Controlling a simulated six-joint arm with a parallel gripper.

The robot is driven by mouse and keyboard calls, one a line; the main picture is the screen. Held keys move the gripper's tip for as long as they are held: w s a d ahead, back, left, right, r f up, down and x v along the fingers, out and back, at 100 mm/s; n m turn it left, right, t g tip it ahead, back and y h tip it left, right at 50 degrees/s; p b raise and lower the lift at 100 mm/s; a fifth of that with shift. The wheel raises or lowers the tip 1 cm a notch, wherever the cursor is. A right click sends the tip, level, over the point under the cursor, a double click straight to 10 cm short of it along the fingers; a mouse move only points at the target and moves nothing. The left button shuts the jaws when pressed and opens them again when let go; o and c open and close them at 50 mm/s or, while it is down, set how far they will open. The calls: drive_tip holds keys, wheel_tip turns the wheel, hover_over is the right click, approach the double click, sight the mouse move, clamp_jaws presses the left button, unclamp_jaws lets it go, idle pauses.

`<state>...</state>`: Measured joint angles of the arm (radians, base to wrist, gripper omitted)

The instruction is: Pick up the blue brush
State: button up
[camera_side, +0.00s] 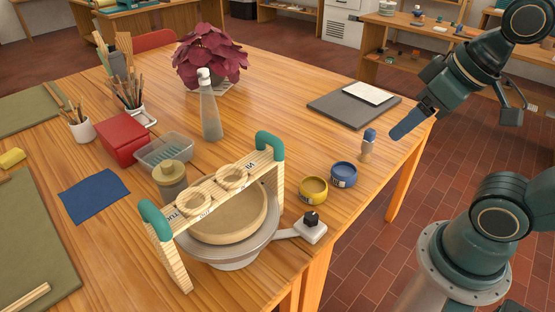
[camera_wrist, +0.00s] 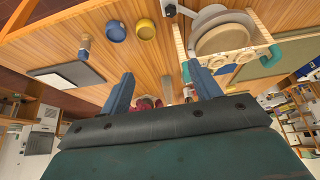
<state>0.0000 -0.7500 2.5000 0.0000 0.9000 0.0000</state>
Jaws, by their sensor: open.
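The blue brush (camera_side: 368,146) stands upright near the right edge of the wooden table, with a blue top and a pale wooden lower part. In the wrist view the brush (camera_wrist: 86,42) shows small at the upper left, outside the space between my fingers. My gripper (camera_side: 396,135) is open and empty, to the right of the brush in the side view and apart from it. Its two blue fingers (camera_wrist: 158,74) are spread in the wrist view with nothing between them.
A blue bowl (camera_side: 344,174) and a yellow bowl (camera_side: 313,190) stand left of the brush. A grey board (camera_side: 330,108) with a white sheet lies behind. The pottery wheel (camera_side: 215,252) with its wooden bridge (camera_side: 160,250) is at the front. A spray bottle (camera_side: 210,115) stands further left.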

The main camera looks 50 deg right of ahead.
drive_tip(key=shift+w, duration=0.1)
drive_tip(key=w+d+m+g, duration=0.2)
drive_tip(key=w+d+m, duration=0.4)
drive_tip(key=w, duration=0.3)
drive_tip(key=m+g, duration=0.4)
drive_tip(key=m, duration=0.8)
hover_over(371, 131)
wheel_tip(371, 131, down, 17)
drive_tip(key=shift+d+f+m, duration=0.2)
drive_tip(key=shift+f+m, duration=0.1)
drive_tip(key=shift+m, duration=0.1)
drive_tip(key=shift+f, duration=4.3)
drive_tip(key=shift+f, duration=0.1)
